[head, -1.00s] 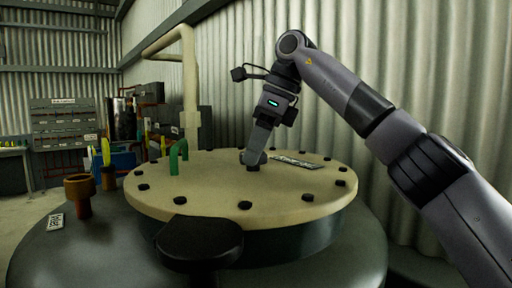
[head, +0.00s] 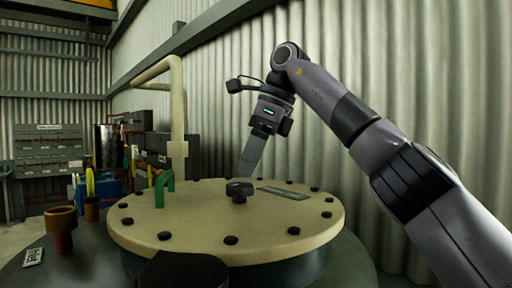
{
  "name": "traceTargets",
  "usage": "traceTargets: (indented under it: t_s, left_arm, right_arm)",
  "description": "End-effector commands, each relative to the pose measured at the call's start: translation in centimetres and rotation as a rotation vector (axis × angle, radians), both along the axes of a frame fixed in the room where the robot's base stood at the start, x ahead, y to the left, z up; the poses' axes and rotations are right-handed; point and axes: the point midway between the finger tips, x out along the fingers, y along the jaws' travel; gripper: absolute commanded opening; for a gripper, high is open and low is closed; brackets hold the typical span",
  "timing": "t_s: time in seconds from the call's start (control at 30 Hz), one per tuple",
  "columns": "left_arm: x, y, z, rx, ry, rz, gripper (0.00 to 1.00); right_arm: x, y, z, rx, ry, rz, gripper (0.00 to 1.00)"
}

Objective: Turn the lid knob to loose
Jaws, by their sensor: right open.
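The lid (head: 200,213) is a round cream plate with black bolts around its rim, on a dark vessel. The black lid knob (head: 239,190) stands near the middle of the lid, uncovered. My left gripper does not show.
A green handle (head: 163,188) stands on the lid's left side. A label plate (head: 283,193) lies behind the knob at the right. A brown cup-shaped fitting (head: 61,226) is at the left. A cream pipe (head: 178,120) and a corrugated wall stand behind.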

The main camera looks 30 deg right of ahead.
Motion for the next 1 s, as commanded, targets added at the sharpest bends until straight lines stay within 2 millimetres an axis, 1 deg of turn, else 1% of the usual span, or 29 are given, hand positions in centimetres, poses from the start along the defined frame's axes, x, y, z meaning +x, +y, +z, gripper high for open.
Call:
traceTargets:
  t_s: [0.03,0.4,1.0]
  left_arm:
    - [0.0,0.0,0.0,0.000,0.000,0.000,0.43]
    - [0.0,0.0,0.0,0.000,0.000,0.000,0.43]
    - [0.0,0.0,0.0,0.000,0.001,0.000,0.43]
  right_arm:
    - [-0.2,-0.1,0.7,0.001,-0.002,0.000,0.81]
    - [-0.6,-0.8,2.5,-0.001,-0.001,0.001,0.81]
    - [-0.7,-0.9,2.7,-0.001,-0.002,0.000,0.81]
